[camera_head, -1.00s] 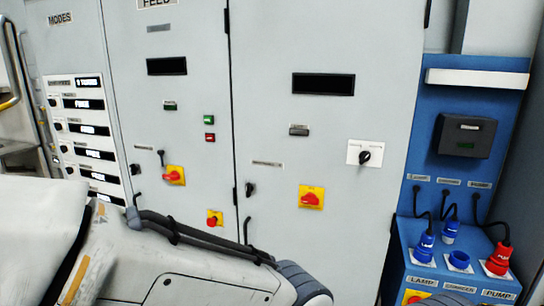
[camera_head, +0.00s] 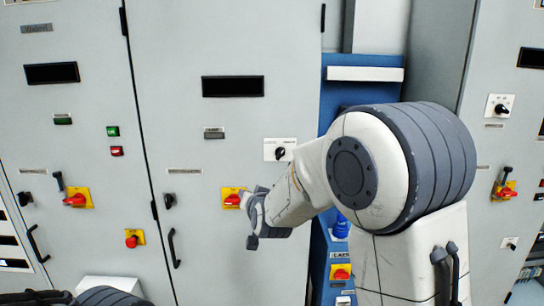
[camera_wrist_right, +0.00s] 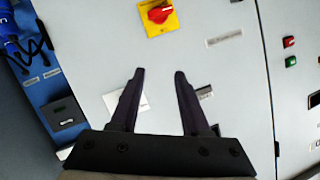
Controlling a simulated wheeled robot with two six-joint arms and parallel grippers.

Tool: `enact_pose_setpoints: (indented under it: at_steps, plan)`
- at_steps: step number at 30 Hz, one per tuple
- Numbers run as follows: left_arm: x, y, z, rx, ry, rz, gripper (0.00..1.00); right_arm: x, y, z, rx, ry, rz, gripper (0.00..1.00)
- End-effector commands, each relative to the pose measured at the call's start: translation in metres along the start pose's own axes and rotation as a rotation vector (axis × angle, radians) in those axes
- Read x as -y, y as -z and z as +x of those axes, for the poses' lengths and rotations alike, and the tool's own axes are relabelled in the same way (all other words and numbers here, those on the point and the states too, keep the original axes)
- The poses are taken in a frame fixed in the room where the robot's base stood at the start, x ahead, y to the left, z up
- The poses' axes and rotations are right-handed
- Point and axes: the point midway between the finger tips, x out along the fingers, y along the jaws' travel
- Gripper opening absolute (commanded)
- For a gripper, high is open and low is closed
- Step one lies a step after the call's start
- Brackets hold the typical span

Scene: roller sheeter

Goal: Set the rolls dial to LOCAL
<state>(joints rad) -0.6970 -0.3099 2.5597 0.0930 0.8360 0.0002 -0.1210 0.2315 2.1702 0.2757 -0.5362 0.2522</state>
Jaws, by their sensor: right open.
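A dial with a black knob on a white plate (camera_head: 280,152) is on the grey cabinet door, just left of my right forearm in the head view. Its lettering is too small to read, so I cannot tell whether it is the rolls dial. My right gripper (camera_head: 248,218) is in front of the same door, below that plate and beside a red-and-yellow switch (camera_head: 232,197). In the right wrist view the gripper (camera_wrist_right: 158,73) is open and empty, its fingers apart. A white plate (camera_wrist_right: 111,102) shows partly hidden behind one finger. My left gripper is out of view.
A black handle (camera_head: 174,247) sticks out lower on the doors. The blue panel (camera_head: 364,90) is partly hidden by my right arm. Another dial (camera_head: 501,106) and a red-and-yellow switch (camera_head: 505,190) are on the right cabinet.

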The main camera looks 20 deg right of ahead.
Motion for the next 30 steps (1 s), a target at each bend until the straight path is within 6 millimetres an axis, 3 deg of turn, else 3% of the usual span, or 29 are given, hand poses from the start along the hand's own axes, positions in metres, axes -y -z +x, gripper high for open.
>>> enact_pose_setpoints:
  at_steps: [1,3,7,14,24,30]
  plan:
    - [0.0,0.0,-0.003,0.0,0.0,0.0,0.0,-0.02,0.025,0.012,-0.093,-0.03,0.036,0.46]
    - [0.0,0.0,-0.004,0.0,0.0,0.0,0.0,-0.04,0.055,0.021,-0.212,-0.054,0.073,0.46]
    - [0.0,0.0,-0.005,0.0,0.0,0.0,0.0,-0.063,0.087,0.026,-0.348,-0.078,0.108,0.46]
    - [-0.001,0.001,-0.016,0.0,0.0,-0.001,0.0,-0.07,0.106,0.043,-0.393,-0.083,0.118,0.46]
    - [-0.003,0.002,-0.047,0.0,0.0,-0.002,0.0,-0.075,0.129,0.1,-0.389,-0.082,0.116,0.46]
    - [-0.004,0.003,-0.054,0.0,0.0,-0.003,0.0,-0.077,0.134,0.118,-0.389,-0.081,0.116,0.46]
